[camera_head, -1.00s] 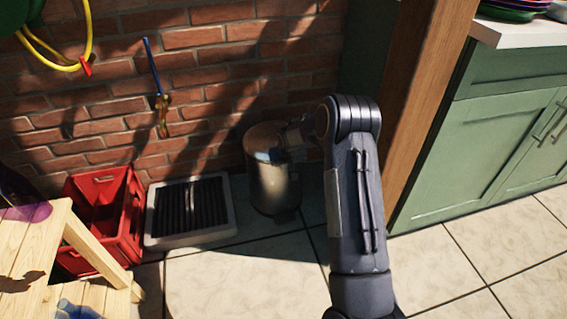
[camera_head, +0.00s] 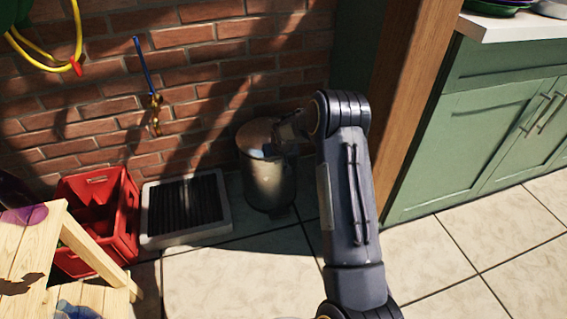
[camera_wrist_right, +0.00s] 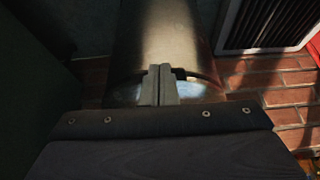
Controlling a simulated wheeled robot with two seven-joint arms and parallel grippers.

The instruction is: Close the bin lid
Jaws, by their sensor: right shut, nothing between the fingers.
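A cylindrical metal bin (camera_head: 270,186) stands on the tiled floor against the brick wall. Its round brownish lid (camera_head: 256,133) lies roughly level on top. I cannot tell whether it is fully down. A pale blue patch shows at the rim, beside my gripper. My left gripper is not in view.
A grey-framed floor grate (camera_head: 186,207) lies left of the bin, then a red crate (camera_head: 127,222) and a wooden stool (camera_head: 32,245). A wooden post (camera_head: 412,95) and green cabinet (camera_head: 480,135) stand right. Floor tiles in front are clear.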

